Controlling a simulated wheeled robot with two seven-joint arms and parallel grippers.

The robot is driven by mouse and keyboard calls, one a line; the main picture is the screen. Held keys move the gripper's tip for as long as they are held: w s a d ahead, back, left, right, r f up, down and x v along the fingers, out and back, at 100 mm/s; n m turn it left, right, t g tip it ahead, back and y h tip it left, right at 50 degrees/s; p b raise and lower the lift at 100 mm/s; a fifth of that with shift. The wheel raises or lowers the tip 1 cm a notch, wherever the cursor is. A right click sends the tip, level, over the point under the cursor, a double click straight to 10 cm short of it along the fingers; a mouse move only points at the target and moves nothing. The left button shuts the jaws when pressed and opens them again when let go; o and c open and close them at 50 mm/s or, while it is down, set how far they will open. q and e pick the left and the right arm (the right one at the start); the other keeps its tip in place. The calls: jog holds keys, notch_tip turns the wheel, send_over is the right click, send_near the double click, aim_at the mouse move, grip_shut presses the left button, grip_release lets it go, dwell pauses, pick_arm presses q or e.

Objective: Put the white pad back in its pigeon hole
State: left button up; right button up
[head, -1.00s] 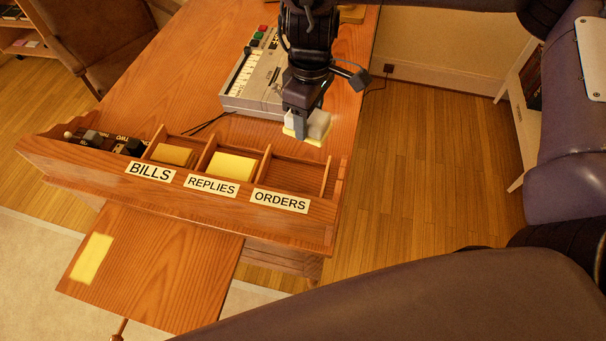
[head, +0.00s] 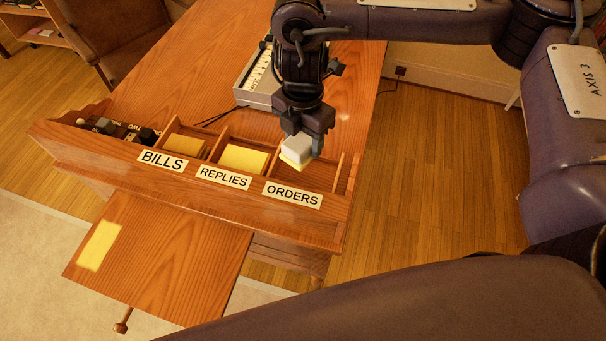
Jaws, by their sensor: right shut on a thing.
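My right gripper (head: 307,138) is shut on the white pad (head: 298,148), a small pale block with a yellow lower edge. In the head view the pad overlaps the ORDERS pigeon hole (head: 318,179) and appears to hang above it; its exact height is hard to tell. The ORDERS hole shows bare wood where it is not hidden by the pad. The REPLIES hole holds a yellow pad (head: 243,158), and the BILLS hole holds a darker yellow pad (head: 187,145). My left gripper is not in view.
Thin wooden dividers separate the holes, behind a front board with labels (head: 292,194). A grey desk machine (head: 258,85) stands behind. Small dark items fill the far left compartment. A pull-out board (head: 165,255) bears a yellow patch (head: 99,245). Desk to the left is clear.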

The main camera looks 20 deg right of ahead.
notch_tip(320, 180, down, 10)
jog(key=shift+r+b, duration=0.1)
jog(key=shift+b, duration=0.5)
jog(key=shift+f+b, duration=0.4)
jog(key=shift+f, duration=1.4)
jog(key=shift+f, duration=0.15)
jog(key=o, duration=0.9)
jog(key=shift+r, duration=0.35)
notch_tip(320, 180, up, 12)
jog(key=shift+f+p, duration=0.2)
jog(key=shift+p, duration=0.85)
